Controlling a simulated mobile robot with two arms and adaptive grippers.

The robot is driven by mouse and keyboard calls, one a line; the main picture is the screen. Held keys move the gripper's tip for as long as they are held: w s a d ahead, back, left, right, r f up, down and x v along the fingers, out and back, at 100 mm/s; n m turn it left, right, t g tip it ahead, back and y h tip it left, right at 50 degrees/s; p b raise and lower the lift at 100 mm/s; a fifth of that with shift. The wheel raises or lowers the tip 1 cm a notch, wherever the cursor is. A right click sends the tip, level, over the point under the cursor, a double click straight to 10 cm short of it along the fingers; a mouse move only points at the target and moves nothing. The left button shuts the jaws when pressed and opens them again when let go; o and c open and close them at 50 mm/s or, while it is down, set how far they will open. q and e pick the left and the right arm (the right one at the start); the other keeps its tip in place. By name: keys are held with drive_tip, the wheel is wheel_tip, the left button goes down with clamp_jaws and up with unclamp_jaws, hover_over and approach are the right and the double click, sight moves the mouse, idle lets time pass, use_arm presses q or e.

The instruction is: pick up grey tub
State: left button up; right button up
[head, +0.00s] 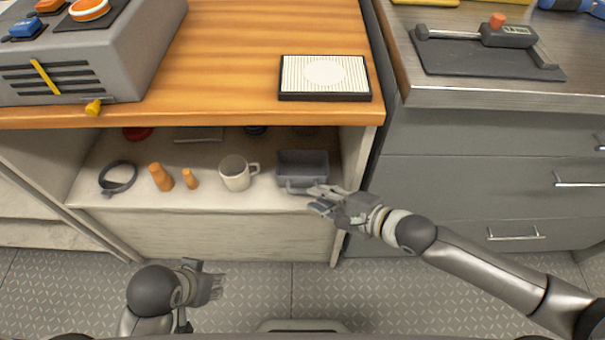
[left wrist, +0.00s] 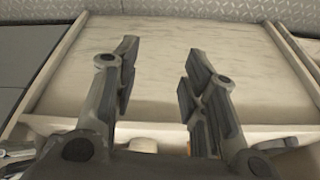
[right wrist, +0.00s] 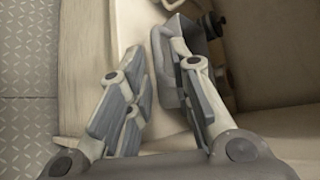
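The grey tub (head: 303,160) sits at the right end of the shelf under the wooden counter, with a grey handle at its front. My right gripper (head: 318,200) is at the shelf's front edge, right by the tub's handle. In the right wrist view the right gripper (right wrist: 150,62) is open, and the tub (right wrist: 192,35) shows partly behind its right finger. I cannot tell whether that finger touches the tub. My left gripper (head: 212,280) is low in front of the cabinet, away from the tub. In the left wrist view it is open and empty (left wrist: 160,65).
A white mug (head: 235,174) stands left of the tub. Two orange pieces (head: 160,177) and a dark ring clamp (head: 118,178) are further left on the shelf. The counter (head: 230,60) overhangs the shelf. Grey drawers (head: 480,180) stand to the right.

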sight(300, 193)
drive_tip(key=b+x, duration=0.1)
drive_tip(key=x, duration=0.4)
drive_tip(key=shift+s+a+f+b, duration=0.1)
drive_tip(key=shift+a+f+b, duration=0.05)
drive_tip(key=shift+a+b, duration=0.2)
drive_tip(key=shift+d, duration=0.1)
clamp_jaws()
